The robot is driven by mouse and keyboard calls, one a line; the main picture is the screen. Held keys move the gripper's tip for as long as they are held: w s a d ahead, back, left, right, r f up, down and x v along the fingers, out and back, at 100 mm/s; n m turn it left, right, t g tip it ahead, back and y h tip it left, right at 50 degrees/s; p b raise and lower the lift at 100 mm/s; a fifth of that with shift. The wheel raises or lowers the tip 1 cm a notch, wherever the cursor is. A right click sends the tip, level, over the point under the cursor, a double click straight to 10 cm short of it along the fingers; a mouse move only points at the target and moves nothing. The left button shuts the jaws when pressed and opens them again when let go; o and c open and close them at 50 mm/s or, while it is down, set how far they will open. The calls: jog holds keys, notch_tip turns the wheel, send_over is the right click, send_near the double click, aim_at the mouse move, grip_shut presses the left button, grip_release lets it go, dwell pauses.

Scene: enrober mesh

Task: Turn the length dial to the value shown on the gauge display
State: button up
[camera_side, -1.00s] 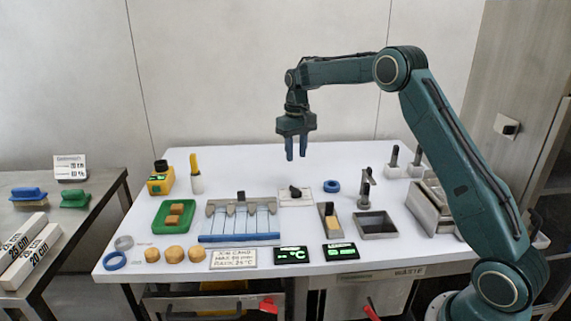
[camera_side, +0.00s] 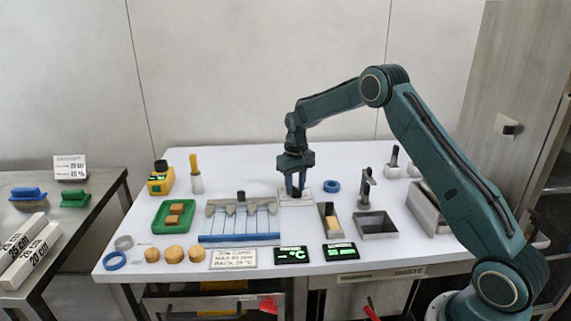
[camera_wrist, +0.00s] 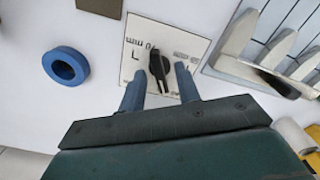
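The length dial is a black knob (camera_wrist: 158,66) on a white plate (camera_wrist: 146,38) with printed marks, seen in the wrist view. In the side view the plate (camera_side: 304,200) lies behind the blue-edged wire frame, and the knob is mostly hidden by my fingers. My gripper (camera_side: 296,189) points down at the dial. In the wrist view its blue fingers (camera_wrist: 159,84) are apart, one on each side of the knob; I cannot tell whether they touch it. A black display with green characters (camera_side: 341,251) stands at the front edge; its value is too small to read.
A second black display (camera_side: 292,255) shows a green °C. A white card (camera_side: 233,258) stands left of it. The wire frame (camera_side: 240,239) is left of the dial. A blue ring (camera_side: 332,186) lies right of it, with a grey bin (camera_side: 376,225) further right.

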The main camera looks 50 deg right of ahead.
jog(key=shift+c, duration=0.4)
grip_shut()
jog(key=shift+n, duration=0.3)
jog(key=n, duration=1.1)
jog(key=shift+n, duration=0.3)
jog(key=shift+o, duration=0.4)
grip_release()
